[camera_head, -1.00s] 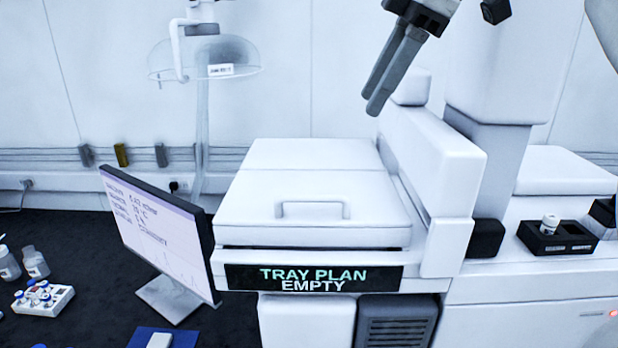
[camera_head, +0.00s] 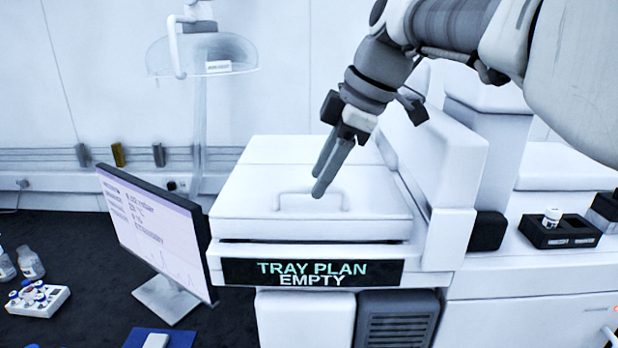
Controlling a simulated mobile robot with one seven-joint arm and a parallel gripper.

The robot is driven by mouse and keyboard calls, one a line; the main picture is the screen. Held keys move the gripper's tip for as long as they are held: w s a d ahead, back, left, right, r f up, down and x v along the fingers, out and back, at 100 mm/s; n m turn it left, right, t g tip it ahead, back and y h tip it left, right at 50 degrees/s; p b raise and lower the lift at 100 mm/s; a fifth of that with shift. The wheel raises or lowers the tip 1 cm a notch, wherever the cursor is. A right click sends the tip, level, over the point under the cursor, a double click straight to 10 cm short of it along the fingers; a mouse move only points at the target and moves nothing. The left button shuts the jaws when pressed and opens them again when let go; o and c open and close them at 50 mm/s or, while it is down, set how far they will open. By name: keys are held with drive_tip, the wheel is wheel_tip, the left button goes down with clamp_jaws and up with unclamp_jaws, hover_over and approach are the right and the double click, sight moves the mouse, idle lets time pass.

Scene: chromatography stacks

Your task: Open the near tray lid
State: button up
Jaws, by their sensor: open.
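The near tray lid (camera_head: 250,221) is a white panel lying flat and shut on top of the white instrument, above the "TRAY PLAN EMPTY" sign (camera_head: 312,273). A white bar handle (camera_head: 281,199) stands near the middle of it. A second white lid panel (camera_head: 262,149) lies shut behind it. My gripper (camera_head: 321,186) points down with its dark fingers over the right part of the handle and hides some of it. The fingers are open, one partly behind the other. I cannot tell whether they touch the handle; nothing shows held.
A monitor (camera_head: 155,238) stands close on the left. A tall white housing (camera_head: 440,165) rises along the lids' right side. A black holder with a vial (camera_head: 560,238) sits at the right. A vial rack (camera_head: 38,299) is at lower left.

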drive_tip(key=shift+w+a+f, duration=0.1)
drive_tip(key=shift+a+f, duration=0.05)
drive_tip(key=shift+f, duration=0.3)
clamp_jaws()
idle(1.2)
